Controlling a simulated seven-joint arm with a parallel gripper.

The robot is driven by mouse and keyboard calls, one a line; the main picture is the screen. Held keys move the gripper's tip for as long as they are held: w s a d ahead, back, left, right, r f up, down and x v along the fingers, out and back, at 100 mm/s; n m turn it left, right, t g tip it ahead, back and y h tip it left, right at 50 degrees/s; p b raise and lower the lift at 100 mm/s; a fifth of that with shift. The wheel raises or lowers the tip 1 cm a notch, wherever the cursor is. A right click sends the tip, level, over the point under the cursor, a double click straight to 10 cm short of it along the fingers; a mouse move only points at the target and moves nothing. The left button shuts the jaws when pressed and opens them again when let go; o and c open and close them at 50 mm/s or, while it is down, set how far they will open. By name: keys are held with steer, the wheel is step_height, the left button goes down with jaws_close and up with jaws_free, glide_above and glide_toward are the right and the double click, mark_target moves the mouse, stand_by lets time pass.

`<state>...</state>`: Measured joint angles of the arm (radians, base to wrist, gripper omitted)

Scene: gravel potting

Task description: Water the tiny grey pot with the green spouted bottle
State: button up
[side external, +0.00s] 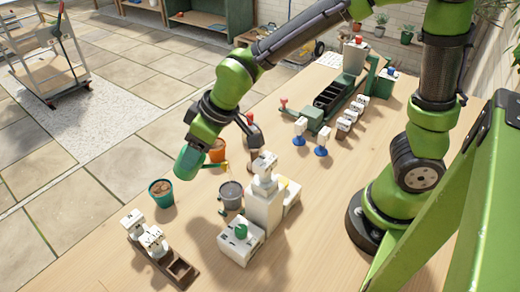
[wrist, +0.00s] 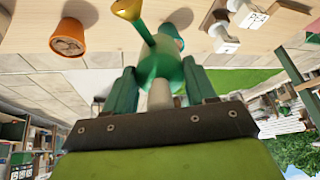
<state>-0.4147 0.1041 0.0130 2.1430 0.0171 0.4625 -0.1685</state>
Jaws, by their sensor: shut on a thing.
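The green spouted bottle (side external: 190,163) hangs tilted below my wrist in the side view, its yellow-tipped spout pointing right. In the wrist view the bottle (wrist: 160,68) sits between the green fingers of my gripper (wrist: 160,82), which is shut on it. The yellow spout tip (wrist: 126,8) reaches the top edge there. A small grey pot (side external: 231,195) stands on the table in the side view, below and slightly right of the spout tip. The tip appears above and apart from it; any water is too small to tell. I cannot identify the grey pot in the wrist view.
An orange pot (side external: 217,151) stands behind the grey pot; a teal pot (side external: 161,193) with soil is left. A white block unit (side external: 264,208) stands close on the grey pot's right. A brown tray (side external: 181,270) with white pieces lies in front. A green rack stands farther back.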

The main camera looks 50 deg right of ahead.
stand_by(0.7)
steer(key=w+a+g, duration=0.1)
steer(key=w+g+h, duration=0.1)
steer(key=w, duration=0.1)
steer(key=w+a, duration=0.1)
steer(key=shift+w+a+r+n+g+h, duration=0.2)
steer(key=shift+a+r+n+g+h, duration=0.1)
steer(key=shift+g, duration=0.1)
steer(key=r, duration=0.1)
steer(key=r+g+h, duration=0.1)
steer(key=r, duration=0.1)
steer(key=shift+s+d+r+g, duration=0.15)
steer(key=shift+d+g, duration=0.05)
steer(key=shift+g, duration=0.1)
steer(key=shift+s+d+g, duration=0.1)
steer(key=shift+s+g, duration=0.2)
steer(key=shift+s, duration=0.1)
steer(key=shift+d, duration=0.1)
